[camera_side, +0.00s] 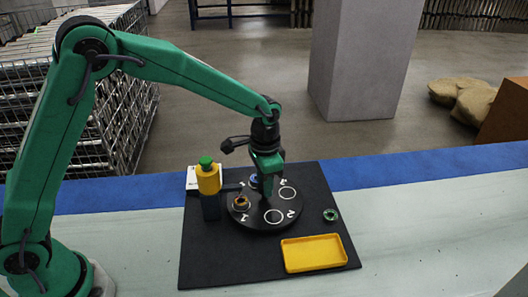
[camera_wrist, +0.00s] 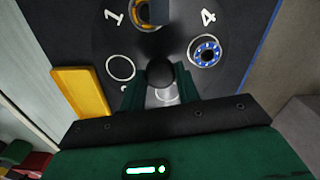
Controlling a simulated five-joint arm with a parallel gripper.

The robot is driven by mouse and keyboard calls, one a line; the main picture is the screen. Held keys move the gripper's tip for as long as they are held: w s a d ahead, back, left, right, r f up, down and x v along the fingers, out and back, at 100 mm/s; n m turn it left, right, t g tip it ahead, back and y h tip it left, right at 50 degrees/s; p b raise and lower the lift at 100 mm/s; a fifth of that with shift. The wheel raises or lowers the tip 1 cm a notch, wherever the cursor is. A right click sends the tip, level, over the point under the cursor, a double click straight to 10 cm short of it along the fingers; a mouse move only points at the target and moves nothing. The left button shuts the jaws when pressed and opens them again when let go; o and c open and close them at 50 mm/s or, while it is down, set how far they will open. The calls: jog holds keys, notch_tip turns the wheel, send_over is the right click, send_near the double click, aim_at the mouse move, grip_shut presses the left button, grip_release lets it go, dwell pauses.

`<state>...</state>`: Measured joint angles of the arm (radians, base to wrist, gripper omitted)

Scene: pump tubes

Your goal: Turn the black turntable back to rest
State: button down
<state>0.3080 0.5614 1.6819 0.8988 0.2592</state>
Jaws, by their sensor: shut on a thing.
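The black turntable (camera_side: 258,218) lies on a dark mat, with white outlined circles and white numerals on its top. A brass-yellow ring piece (camera_side: 241,202) and a blue ring piece (camera_wrist: 205,52) sit on two of its places; two other circles look empty. The black round knob (camera_wrist: 160,72) stands at the turntable's middle. My gripper (camera_wrist: 160,88) points down over the turntable and is shut on the knob, one finger on each side. In the side view, my gripper (camera_side: 266,190) hides the knob and part of the turntable.
A yellow cylinder with a green cap (camera_side: 207,176) stands on a dark post at the turntable's left edge. A white card (camera_side: 191,178) is behind it. A yellow tray (camera_side: 313,253) lies front right on the mat (camera_side: 215,262). A green ring piece (camera_side: 331,215) lies right of the turntable.

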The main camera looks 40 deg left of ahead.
jog(key=shift+r+n, duration=0.1)
jog(key=shift+n, duration=3.2)
jog(key=c, duration=1)
grip_release()
jog(key=shift+r, duration=3.9)
